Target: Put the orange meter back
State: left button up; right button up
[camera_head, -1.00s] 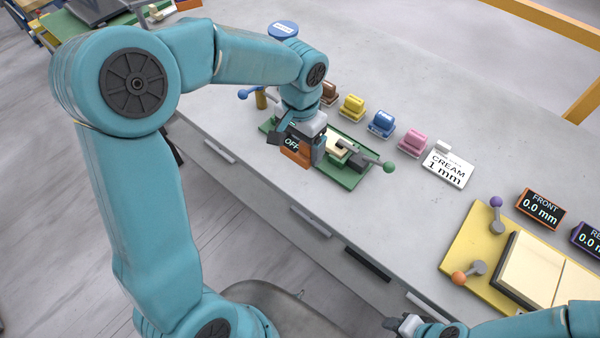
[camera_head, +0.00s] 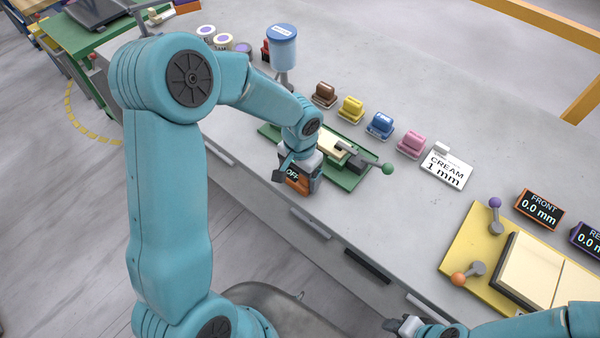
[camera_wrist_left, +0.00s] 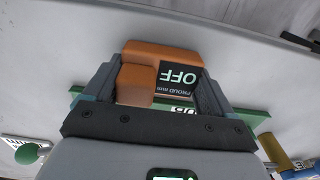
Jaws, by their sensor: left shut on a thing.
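The orange meter (camera_head: 292,184) has a black display reading "OFF". In the head view my left gripper (camera_head: 298,174) is shut on it, at the near edge of the slab in front of the green fixture (camera_head: 345,181). In the left wrist view the meter (camera_wrist_left: 150,62) sits between the two dark fingers of the left gripper (camera_wrist_left: 155,88), with "OFF" and "PROUD mm" on its display. I cannot tell whether the meter touches the slab. My right gripper (camera_head: 403,325) is at the bottom edge of the head view, apart from the meter; its jaw opening is unclear.
Brown, yellow (camera_head: 351,109), blue (camera_head: 380,125) and pink (camera_head: 412,144) blocks stand in a row behind the green fixture. A white "CREAM 1 mm" card (camera_head: 447,169) lies to their right. A yellow fixture (camera_head: 460,247) and orange "FRONT" display (camera_head: 540,208) are at right. The slab's middle is clear.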

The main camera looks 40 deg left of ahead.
pick_arm(q)
jog(key=o, duration=1.3)
jog(key=shift+f, duration=0.15)
notch_tip(320, 180, up, 12)
jog(key=shift+r, duration=0.25)
jog(key=shift+s+f, duration=0.1)
